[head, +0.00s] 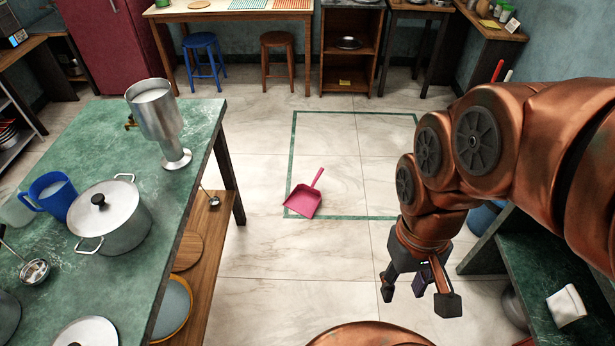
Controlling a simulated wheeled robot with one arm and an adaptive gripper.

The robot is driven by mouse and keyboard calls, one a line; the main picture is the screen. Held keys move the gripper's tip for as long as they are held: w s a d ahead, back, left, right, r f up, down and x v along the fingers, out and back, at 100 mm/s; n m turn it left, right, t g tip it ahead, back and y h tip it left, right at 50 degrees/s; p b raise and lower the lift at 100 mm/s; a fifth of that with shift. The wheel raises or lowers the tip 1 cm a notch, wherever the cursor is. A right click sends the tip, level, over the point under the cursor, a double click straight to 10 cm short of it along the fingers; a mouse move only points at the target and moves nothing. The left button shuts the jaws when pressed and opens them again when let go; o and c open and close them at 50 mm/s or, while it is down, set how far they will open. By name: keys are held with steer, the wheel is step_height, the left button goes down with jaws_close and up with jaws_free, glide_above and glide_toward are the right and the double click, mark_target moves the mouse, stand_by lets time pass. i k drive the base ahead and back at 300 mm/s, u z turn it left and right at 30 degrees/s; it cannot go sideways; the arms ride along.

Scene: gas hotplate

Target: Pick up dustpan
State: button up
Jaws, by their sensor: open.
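A pink dustpan (303,200) lies on the tiled floor near the middle of the head view, its handle pointing up and to the right. It lies inside a green rectangular outline on the floor, by the lower left corner. My gripper (418,292) hangs at the lower right of the view, fingers spread and pointing down. It is open and empty, nearer to the camera than the dustpan and apart from it.
A green-topped table (190,130) with a pot (112,220), a blue jug (54,196) and a metal vessel (157,118) stands at the left. A blue stool (203,55) and a brown stool (278,45) are at the back. The floor around the dustpan is clear.

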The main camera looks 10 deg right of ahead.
mark_target(305, 200)
steer(key=u, duration=0.2)
steer(key=i, duration=2.2)
steer(key=u, duration=0.25)
